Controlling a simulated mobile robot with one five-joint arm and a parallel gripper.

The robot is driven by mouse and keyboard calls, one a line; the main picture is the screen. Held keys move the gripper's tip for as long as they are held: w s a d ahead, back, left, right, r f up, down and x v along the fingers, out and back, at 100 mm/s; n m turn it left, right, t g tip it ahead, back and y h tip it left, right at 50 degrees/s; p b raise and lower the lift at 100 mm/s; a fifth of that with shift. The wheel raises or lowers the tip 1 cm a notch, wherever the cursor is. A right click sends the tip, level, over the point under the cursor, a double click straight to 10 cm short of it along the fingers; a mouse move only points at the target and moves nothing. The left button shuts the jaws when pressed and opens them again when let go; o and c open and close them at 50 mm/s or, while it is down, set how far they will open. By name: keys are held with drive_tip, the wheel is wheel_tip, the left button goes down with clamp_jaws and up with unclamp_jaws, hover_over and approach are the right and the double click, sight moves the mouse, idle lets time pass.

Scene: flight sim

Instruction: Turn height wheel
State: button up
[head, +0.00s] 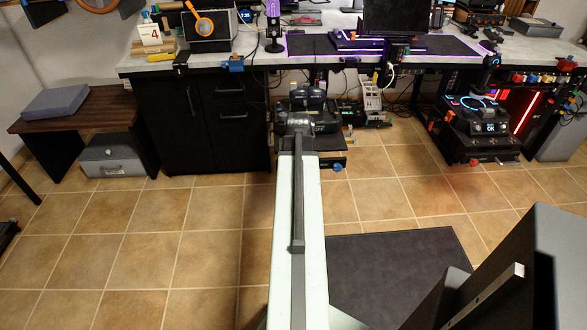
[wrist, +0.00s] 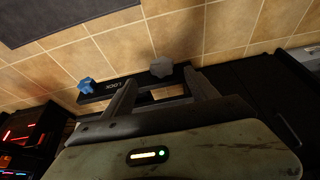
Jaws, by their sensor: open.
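In the wrist view a dark bar (wrist: 118,85) with a small light label carries two lobed knobs. A grey knob (wrist: 161,68) is at its right part and a blue knob (wrist: 86,87) at its left end. No label marks either as the height wheel. My gripper (wrist: 160,76) is open, its fingers pointing at the bar. The grey knob appears between and just past the fingertips; I cannot tell if they touch it. In the head view the blue knob (head: 337,168) shows low under the desk; my arm hides the grey knob.
The bar sits low in front of the pedal unit (head: 310,103) under the desk (head: 240,66). Tiled floor (head: 400,190) and a dark mat (head: 395,265) lie in front.

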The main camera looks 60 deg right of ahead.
drive_tip(key=b+x, duration=0.6)
drive_tip(key=x, duration=0.1)
drive_tip(key=shift+w+f+b, duration=0.15)
drive_tip(key=shift+f+b, duration=0.15)
drive_tip(key=c, duration=1.4)
drive_tip(key=shift+o, duration=0.2)
drive_tip(key=shift+t+y, duration=0.7)
drive_tip(key=shift+t, duration=0.1)
